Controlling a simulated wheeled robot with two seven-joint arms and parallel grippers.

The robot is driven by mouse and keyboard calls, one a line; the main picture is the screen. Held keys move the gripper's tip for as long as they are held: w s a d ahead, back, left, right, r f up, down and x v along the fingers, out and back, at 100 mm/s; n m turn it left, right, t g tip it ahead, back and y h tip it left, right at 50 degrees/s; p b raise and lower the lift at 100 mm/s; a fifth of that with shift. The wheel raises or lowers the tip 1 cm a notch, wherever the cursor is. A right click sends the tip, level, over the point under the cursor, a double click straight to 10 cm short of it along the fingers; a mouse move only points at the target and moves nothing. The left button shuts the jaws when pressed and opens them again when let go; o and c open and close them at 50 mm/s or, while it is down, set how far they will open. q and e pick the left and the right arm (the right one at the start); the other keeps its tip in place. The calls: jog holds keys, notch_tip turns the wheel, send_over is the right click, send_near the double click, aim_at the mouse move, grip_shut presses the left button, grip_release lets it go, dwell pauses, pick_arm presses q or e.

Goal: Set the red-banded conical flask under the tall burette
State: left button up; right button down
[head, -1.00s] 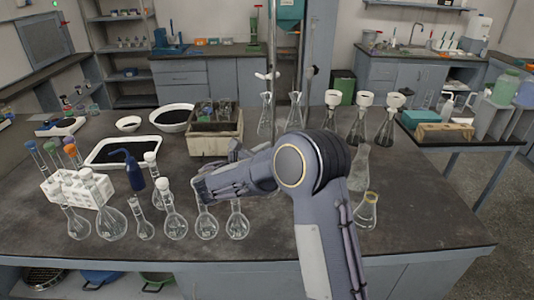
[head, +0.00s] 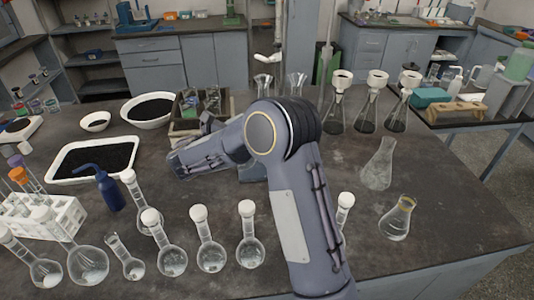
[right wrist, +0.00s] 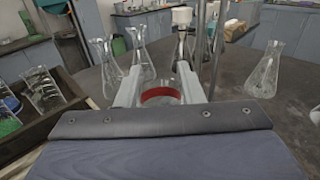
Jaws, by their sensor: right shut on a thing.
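My right gripper (right wrist: 160,82) is shut on the red-banded conical flask (right wrist: 160,93), with one finger on each side of its red band. In the head view the flask and fingertips are hidden behind my right arm. Upright metal and glass rods stand just beyond the gripper in the right wrist view. A tall, thin glass tube that looks like the burette (head: 326,62) shows in the head view. Its tip and foot are hard to make out. My left gripper is out of view.
Clear conical flasks (right wrist: 141,52) stand ahead of the gripper. A wooden crate (right wrist: 62,108) is close on the left. Funnel-topped flasks (head: 368,108), a clear flask (head: 379,168) and a yellow-banded flask (head: 396,222) stand on the right. Several round flasks (head: 210,252) line the front.

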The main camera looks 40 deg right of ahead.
jog(key=f+b, duration=0.5)
jog(key=f, duration=0.1)
jog(key=shift+w+f+b, duration=0.25)
jog(key=shift+f+b, duration=0.05)
jog(key=shift+b, duration=0.1)
jog(key=f+p+x, duration=0.1)
jog(key=x, duration=0.8)
jog(key=f+p+x, duration=0.1)
jog(key=f+x, duration=0.1)
jog(key=x, duration=0.7)
jog(key=shift+f, duration=0.35)
jog(key=shift+f, duration=0.2)
jog(key=c, duration=1)
grip_release()
jog(key=shift+o, duration=0.2)
jog(key=shift+r, duration=0.15)
